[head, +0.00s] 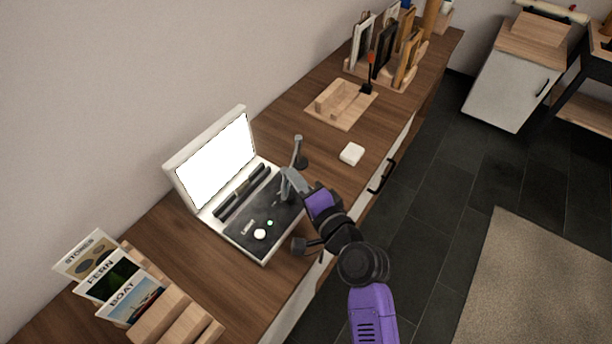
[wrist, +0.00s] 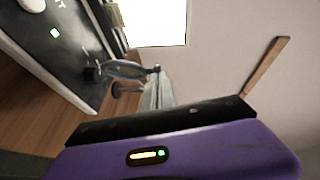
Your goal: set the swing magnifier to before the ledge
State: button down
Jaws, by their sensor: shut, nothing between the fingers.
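The swing magnifier appears to be the grey upright arm (head: 297,148) with a dark round part beside it, at the right edge of the light box; its lens is hard to make out. In the wrist view a grey flat piece (wrist: 124,70) of it seems to show just beyond the fingers. The ledge (head: 242,190) is the dark bar below the lit screen. My gripper (head: 288,183) is shut and empty, over the panel's right side, close to the magnifier; its fingers also show in the wrist view (wrist: 158,90). Whether they touch it, I cannot tell.
The light box has a bright screen (head: 215,160) and a dark panel with a white knob (head: 260,234). A card rack (head: 160,310) stands at the front left. A white block (head: 351,154) and wooden tray (head: 340,112) lie farther back. The tabletop around the block is clear.

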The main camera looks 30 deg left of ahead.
jog(key=s+a+p, duration=0.1)
jog(key=a, duration=0.6)
jog(key=shift+s+a, duration=0.2)
jog(key=shift+s, duration=0.2)
